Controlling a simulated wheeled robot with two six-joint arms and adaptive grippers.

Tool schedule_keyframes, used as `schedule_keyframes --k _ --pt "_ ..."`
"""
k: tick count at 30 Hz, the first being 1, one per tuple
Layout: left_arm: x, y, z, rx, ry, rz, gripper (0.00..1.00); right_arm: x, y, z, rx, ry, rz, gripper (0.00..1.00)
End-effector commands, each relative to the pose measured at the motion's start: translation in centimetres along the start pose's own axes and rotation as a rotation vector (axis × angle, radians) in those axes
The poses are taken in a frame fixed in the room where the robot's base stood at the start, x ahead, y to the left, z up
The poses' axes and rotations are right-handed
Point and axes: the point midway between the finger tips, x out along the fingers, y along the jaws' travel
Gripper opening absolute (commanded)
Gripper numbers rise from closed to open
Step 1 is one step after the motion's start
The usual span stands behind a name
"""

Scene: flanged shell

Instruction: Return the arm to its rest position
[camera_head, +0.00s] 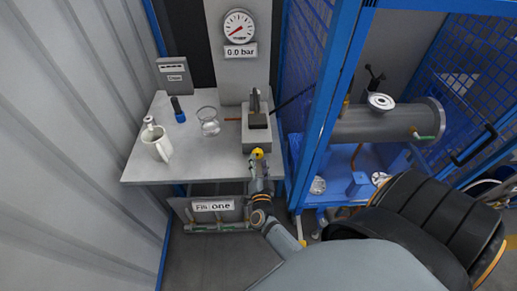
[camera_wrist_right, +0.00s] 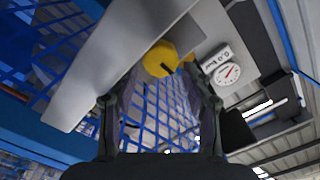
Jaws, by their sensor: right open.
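My right gripper (camera_head: 257,166) is at the front edge of the grey work table, beside a small yellow knob (camera_head: 257,153). In the right wrist view my open right gripper (camera_wrist_right: 160,88) has a finger on each side and nothing held between them. The yellow knob (camera_wrist_right: 159,60) shows large there, just beyond the fingertips; I cannot tell whether a finger touches it. My right arm (camera_head: 272,232) reaches up to the table from the bottom of the head view. My left gripper is not in view.
The table (camera_head: 150,174) holds a white mug (camera_head: 158,147), a glass bowl (camera_head: 208,121) and a block fixture (camera_head: 256,137). A gauge (camera_head: 239,27) stands behind. A blue cage frame (camera_head: 330,100) rises close on the right, with a flanged shell (camera_head: 370,123) inside.

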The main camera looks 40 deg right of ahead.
Motion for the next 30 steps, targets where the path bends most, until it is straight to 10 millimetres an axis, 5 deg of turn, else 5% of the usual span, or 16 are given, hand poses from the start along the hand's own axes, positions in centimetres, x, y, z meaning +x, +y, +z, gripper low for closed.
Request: schedule_keyframes --k 7,23,26,30 --pt "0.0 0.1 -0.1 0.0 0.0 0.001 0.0 -3.0 0.0 0.0 0.001 0.0 0.001 0.49" --pt "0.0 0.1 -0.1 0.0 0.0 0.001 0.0 -3.0 -0.1 0.0 0.0 -0.003 -0.003 0.49" --pt "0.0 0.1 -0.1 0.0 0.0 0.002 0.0 -2.8 -1.2 0.3 -0.014 -0.049 -0.039 0.49" --pt "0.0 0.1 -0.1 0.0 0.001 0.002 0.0 -2.6 -5.7 2.2 -0.112 -0.274 -0.189 0.49"
